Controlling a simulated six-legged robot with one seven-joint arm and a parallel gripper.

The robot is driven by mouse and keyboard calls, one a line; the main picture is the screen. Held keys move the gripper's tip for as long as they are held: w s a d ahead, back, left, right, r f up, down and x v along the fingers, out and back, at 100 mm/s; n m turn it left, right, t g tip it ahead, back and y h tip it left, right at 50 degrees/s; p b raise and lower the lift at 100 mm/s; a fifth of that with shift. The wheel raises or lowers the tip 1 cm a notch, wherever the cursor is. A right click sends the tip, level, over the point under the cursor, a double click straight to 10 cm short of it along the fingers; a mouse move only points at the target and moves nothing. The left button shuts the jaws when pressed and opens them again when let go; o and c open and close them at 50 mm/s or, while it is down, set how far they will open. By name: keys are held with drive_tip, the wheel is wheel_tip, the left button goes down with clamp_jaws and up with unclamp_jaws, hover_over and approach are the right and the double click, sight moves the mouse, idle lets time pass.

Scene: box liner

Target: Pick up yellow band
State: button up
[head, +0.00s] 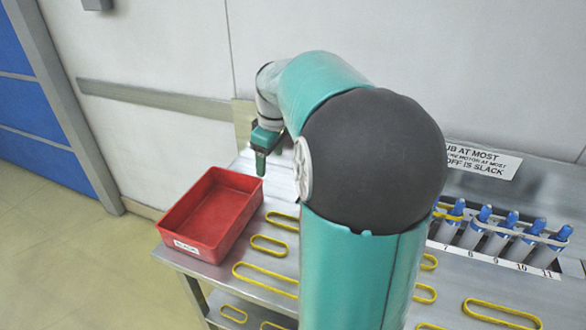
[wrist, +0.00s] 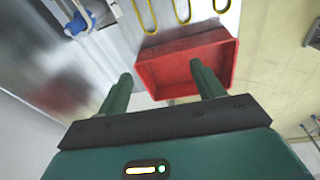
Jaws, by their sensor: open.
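Several yellow bands lie flat on the metal table. In the head view a short one (head: 268,237) and a longer one (head: 243,265) lie right of the red bin, and another (head: 467,301) lies at the right. The wrist view shows three yellow bands (wrist: 189,12) beyond the bin, cut by the top edge. In the head view my gripper (head: 260,163) hangs above the table behind the bin. My arm hides the middle of the table.
The red bin (head: 178,213), labelled and seemingly empty, stands at the table's left edge. A numbered row of blue-topped posts (head: 480,228) stands at the right, with bands looped around them. A lower shelf holds more yellow bands (head: 233,314). A wall rises behind.

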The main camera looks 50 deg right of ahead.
drive_tip(key=s+d+f+n+t+y, duration=0.1)
drive_tip(key=s+d+f, duration=0.25)
drive_tip(key=d, duration=0.85)
drive_tip(key=s+d+f+t+y, duration=0.15)
drive_tip(key=s+d, duration=0.25)
drive_tip(key=d, duration=0.7)
drive_tip(key=shift+h, duration=0.25)
drive_tip(key=x, duration=0.9)
drive_tip(key=shift+d+f, duration=0.1)
drive_tip(key=shift+d, duration=0.05)
drive_tip(key=shift+g, duration=0.25)
drive_tip(key=x, duration=0.4)
drive_tip(key=shift+w+d+f, duration=0.2)
drive_tip(key=shift+f, duration=0.2)
drive_tip(key=c, duration=1.1)
